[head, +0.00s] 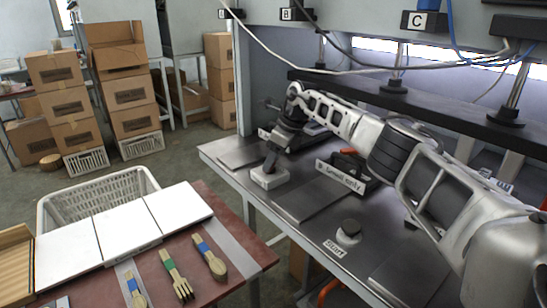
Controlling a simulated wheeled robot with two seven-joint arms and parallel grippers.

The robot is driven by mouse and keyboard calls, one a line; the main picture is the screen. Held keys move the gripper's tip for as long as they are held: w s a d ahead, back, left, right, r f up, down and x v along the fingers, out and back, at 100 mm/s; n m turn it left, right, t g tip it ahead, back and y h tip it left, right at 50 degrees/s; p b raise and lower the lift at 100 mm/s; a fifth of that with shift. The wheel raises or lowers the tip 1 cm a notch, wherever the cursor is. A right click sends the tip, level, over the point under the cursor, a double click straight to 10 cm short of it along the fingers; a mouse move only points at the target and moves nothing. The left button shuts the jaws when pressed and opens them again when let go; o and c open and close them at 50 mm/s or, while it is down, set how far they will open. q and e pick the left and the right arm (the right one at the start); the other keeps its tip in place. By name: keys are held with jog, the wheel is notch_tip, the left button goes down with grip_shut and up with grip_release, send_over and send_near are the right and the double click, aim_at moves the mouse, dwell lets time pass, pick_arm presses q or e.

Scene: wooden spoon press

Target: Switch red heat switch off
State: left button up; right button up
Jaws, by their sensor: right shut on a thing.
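My right arm reaches in from the right across the metal bench. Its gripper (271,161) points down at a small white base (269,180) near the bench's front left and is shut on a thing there. The gripper hides what sits on that base. A similar white base with a dark knob (348,229), labelled START, stands nearer on the bench. A small orange-red part (348,151) shows by a black box behind the middle plate; I cannot tell whether it is the red heat switch. My left gripper is not in view.
Dark press columns (394,84) and hanging cables line the back of the bench (233,181). A red-brown table (222,221) at lower left holds white panels (127,228) and wooden cutlery (175,273). Cardboard boxes (133,97) are stacked behind.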

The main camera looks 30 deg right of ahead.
jog(key=shift+r, duration=0.1)
dwell(0.3)
jog(key=o, duration=1)
jog(key=v, duration=1.2)
